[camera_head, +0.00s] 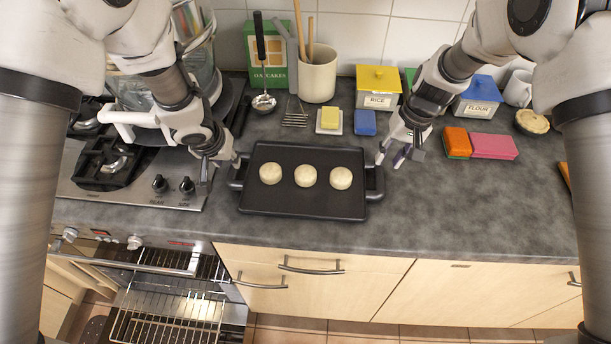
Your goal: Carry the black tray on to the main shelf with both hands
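The black tray (305,206) lies flat on the grey countertop with three round pale dough pieces (305,176) in a row on it. It has a handle at each short side. My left gripper (221,167) is open, just above and beside the left handle (236,172). My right gripper (392,157) is open, above and slightly right of the right handle (376,182). Neither gripper visibly holds the tray. At the lower left, the oven is open and a wire shelf (170,304) shows in front of it; I cannot tell if this is the main shelf.
The gas hob (140,185) is left of the tray. Behind the tray are a ladle (263,102), butter (330,118), a blue sponge (365,122) and a rice box (378,88). Orange and pink blocks (480,144) lie to the right. The countertop at front right is clear.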

